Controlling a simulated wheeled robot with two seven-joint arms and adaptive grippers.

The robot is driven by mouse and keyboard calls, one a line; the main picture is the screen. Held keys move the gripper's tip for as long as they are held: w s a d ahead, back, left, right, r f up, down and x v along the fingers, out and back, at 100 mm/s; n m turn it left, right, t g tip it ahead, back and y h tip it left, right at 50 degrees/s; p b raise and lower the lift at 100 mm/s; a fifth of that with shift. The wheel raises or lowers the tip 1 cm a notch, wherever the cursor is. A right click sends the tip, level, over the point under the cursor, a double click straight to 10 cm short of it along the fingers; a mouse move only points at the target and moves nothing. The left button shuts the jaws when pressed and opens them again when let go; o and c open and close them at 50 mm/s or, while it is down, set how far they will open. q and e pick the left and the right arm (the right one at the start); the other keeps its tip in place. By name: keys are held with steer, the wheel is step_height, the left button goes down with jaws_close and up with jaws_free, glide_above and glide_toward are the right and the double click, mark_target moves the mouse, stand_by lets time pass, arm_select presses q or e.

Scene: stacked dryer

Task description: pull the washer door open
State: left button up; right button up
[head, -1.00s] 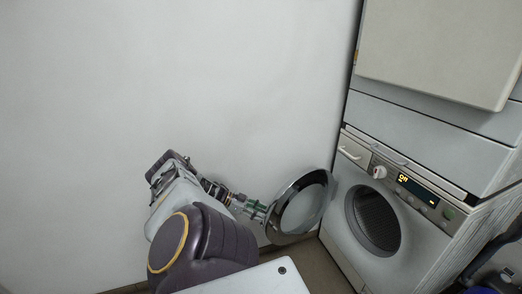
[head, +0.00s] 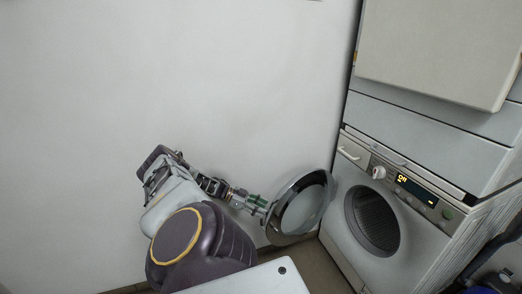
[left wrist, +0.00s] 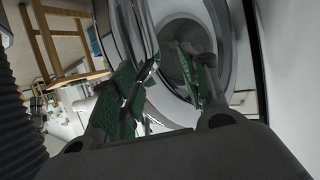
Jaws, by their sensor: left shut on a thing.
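The washer (head: 390,225) stands at the right in the head view, with its dark round drum opening (head: 373,219) uncovered. Its round door (head: 300,207), a glass disc with a grey rim, stands swung out to the left of the opening. My left gripper (head: 262,207) is at the door's outer left rim, shut on it. In the left wrist view the green-padded fingers (left wrist: 168,88) reach toward the door rim (left wrist: 128,35), with the washer's round opening (left wrist: 190,65) behind. The exact contact is partly hidden by the fingers. My right gripper is not in view.
A dryer (head: 435,110) is stacked on the washer, with a pale panel (head: 440,45) jutting out above. A plain white wall (head: 190,80) is behind my left arm. Blue and dark items (head: 495,280) lie at the lower right. A wooden stool or chair (left wrist: 60,40) shows in the left wrist view.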

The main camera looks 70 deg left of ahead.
arm_select(q)
steer(key=shift+w+r, duration=0.5)
steer(key=shift+a+r, duration=0.1)
steer(key=shift+r, duration=0.25)
steer(key=shift+d+r, duration=0.2)
steer(key=shift+w+r, duration=0.1)
steer(key=shift+r, duration=0.4)
steer(key=shift+s+a+r, duration=0.15)
steer(key=shift+s+r, duration=0.05)
steer(key=shift+s, duration=0.2)
